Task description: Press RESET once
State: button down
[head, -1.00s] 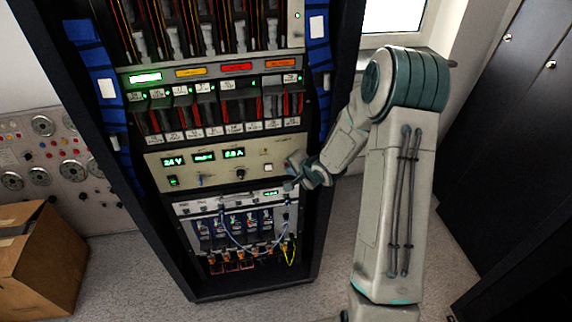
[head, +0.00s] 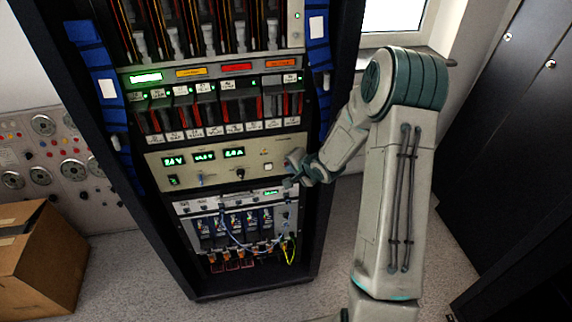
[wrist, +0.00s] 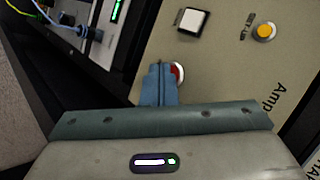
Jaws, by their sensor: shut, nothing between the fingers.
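My gripper (wrist: 158,72) is shut and empty, its blue-grey fingers pointing at the beige panel in the wrist view. A red round button (wrist: 179,72) sits right beside the fingertips, partly hidden behind them. I cannot tell whether the fingers touch it. A white square button (wrist: 192,22) and a yellow-orange round button (wrist: 264,31) are on the same panel, clear of the fingers. I cannot make out a RESET label. In the head view my gripper is at the right end of the beige panel (head: 219,178), near the white square button (head: 268,167).
The dark rack (head: 309,250) holds the panel, with a cabled module (head: 291,213) below it. A cardboard box (head: 45,255) stands on the floor at left. Dark cabinets (head: 510,130) stand at right.

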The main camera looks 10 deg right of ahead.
jog(key=shift+s, duration=0.8)
jog(key=shift+s, duration=2.5)
jog(key=s+d+r+n+g+h, duration=0.3)
jog(key=s+r+n+h, duration=0.4)
jog(key=r, duration=0.5)
jog(key=s+a+r+n+g+y, duration=0.1)
jog(key=s+r, duration=0.3)
jog(key=s, duration=0.5)
jog(key=s+a+r+n+g+y, duration=0.2)
jog(key=s+a+r+n, duration=0.1)
jog(key=s, duration=0.6)
jog(key=shift+v, duration=0.85)
